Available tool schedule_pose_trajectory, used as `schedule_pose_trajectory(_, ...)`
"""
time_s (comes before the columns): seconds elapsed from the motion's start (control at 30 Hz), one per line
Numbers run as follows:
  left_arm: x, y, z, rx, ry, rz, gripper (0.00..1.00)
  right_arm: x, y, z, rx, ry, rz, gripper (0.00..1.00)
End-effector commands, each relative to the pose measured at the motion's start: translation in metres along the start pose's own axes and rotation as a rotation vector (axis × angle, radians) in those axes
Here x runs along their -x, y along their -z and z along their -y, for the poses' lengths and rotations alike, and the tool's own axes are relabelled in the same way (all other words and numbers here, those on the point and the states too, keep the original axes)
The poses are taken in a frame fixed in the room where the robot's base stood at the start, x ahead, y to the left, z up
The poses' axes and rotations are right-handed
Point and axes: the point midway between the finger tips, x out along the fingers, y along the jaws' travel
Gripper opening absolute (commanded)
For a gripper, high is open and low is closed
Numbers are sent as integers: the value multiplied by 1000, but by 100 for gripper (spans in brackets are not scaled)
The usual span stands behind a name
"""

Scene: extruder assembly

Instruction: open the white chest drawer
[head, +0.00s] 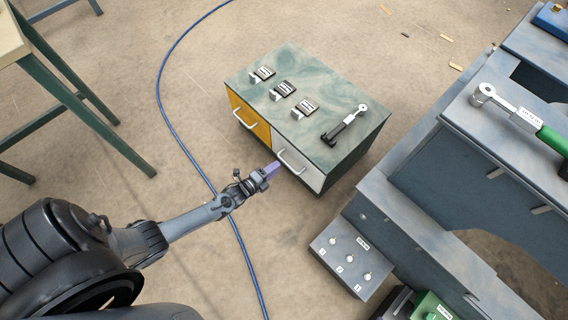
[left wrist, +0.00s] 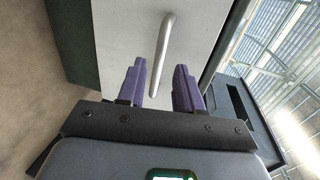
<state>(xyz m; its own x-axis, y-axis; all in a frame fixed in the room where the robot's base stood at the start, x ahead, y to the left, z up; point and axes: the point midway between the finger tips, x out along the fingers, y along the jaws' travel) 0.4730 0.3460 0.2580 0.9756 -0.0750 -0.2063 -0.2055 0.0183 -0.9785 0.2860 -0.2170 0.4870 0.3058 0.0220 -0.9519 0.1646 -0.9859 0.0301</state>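The green chest (head: 335,95) stands on the floor with a yellow drawer front (head: 248,119) on the left and a white drawer front (head: 311,177) on the right. The white drawer looks closed. Its silver bar handle (head: 290,163) also shows in the left wrist view (left wrist: 161,50). My left gripper (head: 272,170) is just in front of the white drawer, beside the handle. In the left wrist view its two purple fingers (left wrist: 161,85) are apart, with the handle's end above and between them. I cannot tell if they touch it. My right gripper is not in view.
On the chest top are several small black-and-white parts (head: 283,90) and a wrench-like tool (head: 345,123). A blue-grey workbench (head: 460,165) and a grey button box (head: 350,257) stand to the right. A blue cable (head: 165,110) crosses the floor.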

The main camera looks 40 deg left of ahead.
Motion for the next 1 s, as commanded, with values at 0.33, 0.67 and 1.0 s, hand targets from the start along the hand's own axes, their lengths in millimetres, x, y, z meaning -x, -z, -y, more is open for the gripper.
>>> schedule_pose_trajectory(0.33,-50,0,-2,0,2,2,35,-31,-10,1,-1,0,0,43)
schedule_pose_trajectory(0.67,-61,0,0,0,0,1,35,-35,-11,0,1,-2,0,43)
schedule_pose_trajectory(1.0,-61,0,0,0,0,1,9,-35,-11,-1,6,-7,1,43)
